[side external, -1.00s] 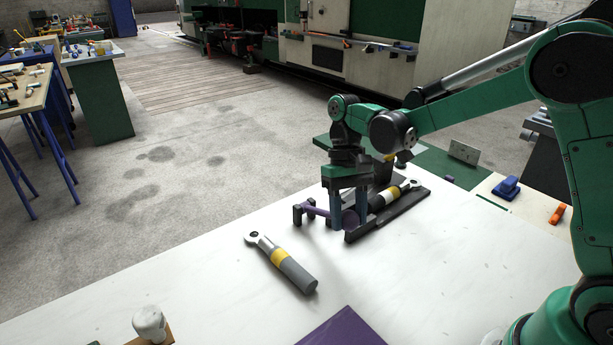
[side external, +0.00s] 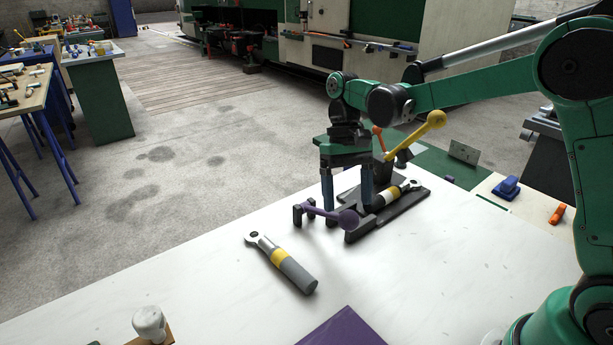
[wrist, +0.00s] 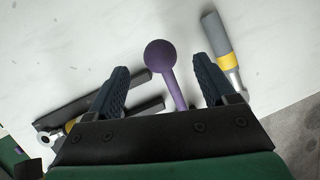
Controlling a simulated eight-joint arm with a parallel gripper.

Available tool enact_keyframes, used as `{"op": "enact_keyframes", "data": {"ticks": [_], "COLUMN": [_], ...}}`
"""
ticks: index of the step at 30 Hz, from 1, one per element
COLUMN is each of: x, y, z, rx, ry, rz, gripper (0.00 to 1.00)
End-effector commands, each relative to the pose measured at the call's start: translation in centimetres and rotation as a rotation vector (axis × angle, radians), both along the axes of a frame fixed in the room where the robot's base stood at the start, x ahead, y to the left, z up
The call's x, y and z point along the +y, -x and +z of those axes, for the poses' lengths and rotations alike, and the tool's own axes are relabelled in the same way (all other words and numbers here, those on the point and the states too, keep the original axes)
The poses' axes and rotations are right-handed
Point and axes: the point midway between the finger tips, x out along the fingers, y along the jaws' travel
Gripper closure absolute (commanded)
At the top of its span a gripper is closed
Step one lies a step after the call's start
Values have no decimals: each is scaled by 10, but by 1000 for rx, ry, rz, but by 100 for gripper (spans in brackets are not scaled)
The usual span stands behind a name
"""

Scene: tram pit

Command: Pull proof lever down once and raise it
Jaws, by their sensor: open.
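A purple lever with a round purple knob (side external: 348,219) lies nearly level, low over the white bench, its far end at a small dark bracket (side external: 298,213). A yellow lever with a ball end (side external: 436,118) slants up behind my gripper; I cannot tell which lever is the proof lever. My gripper (side external: 348,206) is open and empty just above the purple knob, pointing down. In the wrist view the purple knob (wrist: 161,52) shows between the spread fingertips (wrist: 161,64), with clear gaps on both sides.
A dark cradle (side external: 421,199) holds a torque wrench (side external: 386,200) close beside my gripper. A second grey wrench (side external: 292,270) lies loose on the bench (side external: 210,305). A blue item (side external: 507,187) and an orange item (side external: 558,214) lie at right. The front bench is mostly clear.

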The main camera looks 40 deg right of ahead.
Motion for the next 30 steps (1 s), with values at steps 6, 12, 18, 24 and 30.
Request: {"op": "enact_keyframes", "data": {"ticks": [6,12,18,24,30], "x": [-4,-4,-3,3,5], "y": [-7,-8,-6,8,17], "z": [19,21,20,7,-3], "rx": [0,0,-20,-225,-374], "ry": [0,0,7,65,99], "rz": [-1,0,-1,-23,-38], "gripper": [23,23,23,23,23]}}
